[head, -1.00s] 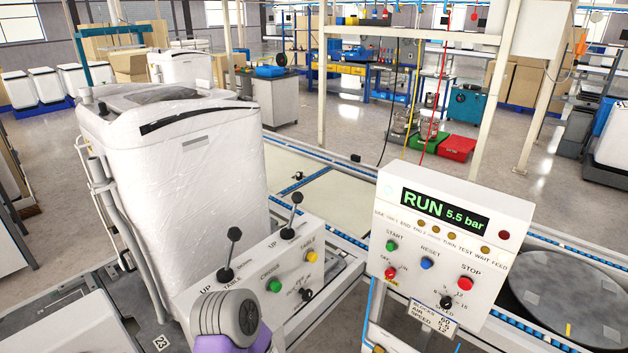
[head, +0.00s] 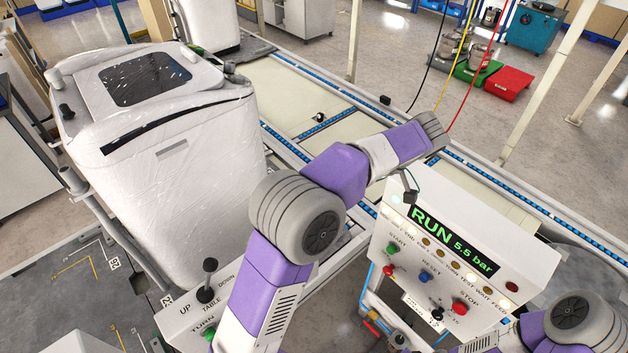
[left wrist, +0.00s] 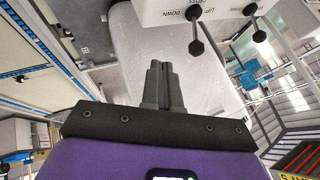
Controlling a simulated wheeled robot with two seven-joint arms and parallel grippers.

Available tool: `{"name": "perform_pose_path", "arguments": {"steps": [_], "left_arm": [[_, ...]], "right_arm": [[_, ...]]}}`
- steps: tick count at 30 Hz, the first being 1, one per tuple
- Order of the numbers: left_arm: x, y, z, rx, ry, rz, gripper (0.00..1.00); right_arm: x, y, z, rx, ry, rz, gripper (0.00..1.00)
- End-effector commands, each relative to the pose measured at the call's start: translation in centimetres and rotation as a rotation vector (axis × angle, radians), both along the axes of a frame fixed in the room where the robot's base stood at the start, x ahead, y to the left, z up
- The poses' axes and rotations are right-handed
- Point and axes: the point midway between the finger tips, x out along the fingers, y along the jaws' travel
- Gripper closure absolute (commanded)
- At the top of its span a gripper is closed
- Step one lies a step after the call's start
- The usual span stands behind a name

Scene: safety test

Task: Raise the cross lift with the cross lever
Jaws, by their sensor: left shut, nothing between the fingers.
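The lever box (head: 180,312) stands at the bottom left of the head view, where the table lever (head: 209,276) shows upright; my left arm covers the rest. In the left wrist view, the cross lever (left wrist: 197,46) projects from the white box at the top, between upside-down UP and DOWN labels. Another lever (left wrist: 260,36) is beside it. My left gripper (left wrist: 160,66) is shut and empty, apart from both levers, with the cross lever up and right of its tips. I cannot make out its fingers in the head view, nor tell which part is the cross lift.
A tall white wrapped machine (head: 185,150) stands left, behind the lever box. A control panel (head: 455,245) showing RUN 5.5 bar stands at right, close to my left forearm. Conveyor rails (head: 325,124) run behind. My right arm is at the bottom right, its gripper out of frame.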

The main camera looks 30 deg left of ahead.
Motion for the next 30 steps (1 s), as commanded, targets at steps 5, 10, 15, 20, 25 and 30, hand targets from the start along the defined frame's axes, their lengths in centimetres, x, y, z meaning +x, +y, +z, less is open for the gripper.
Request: {"name": "perform_pose_path", "arguments": {"steps": [5, 10, 15, 20, 25, 30], "left_arm": [[-0.3, 0.0, 1.1, 0.02, -0.012, 0.027, 1.0], [-0.2, 0.0, 1.0, 0.018, -0.012, 0.025, 1.0], [-0.3, 0.4, 0.5, 0.018, -0.01, 0.025, 1.0], [-0.8, 1.8, -1.2, 0.017, -0.006, 0.025, 1.0], [-1.5, 4.1, -4.1, 0.018, -0.005, 0.026, 1.0], [-2.3, 6.3, -6.9, 0.017, -0.005, 0.025, 1.0]], "right_arm": [[-0.1, 0.0, 0.1, 0.0, 0.001, -0.001, 0.57], [-0.1, 0.0, 0.1, 0.0, 0.002, 0.0, 0.57], [-0.1, 0.0, 0.0, 0.0, 0.001, 0.0, 0.57], [0.0, 0.0, -0.3, 0.0, 0.001, 0.0, 0.57], [0.0, 0.0, -0.5, 0.0, 0.001, 0.0, 0.57], [0.0, 0.0, -0.6, 0.0, 0.001, 0.0, 0.57]]}}
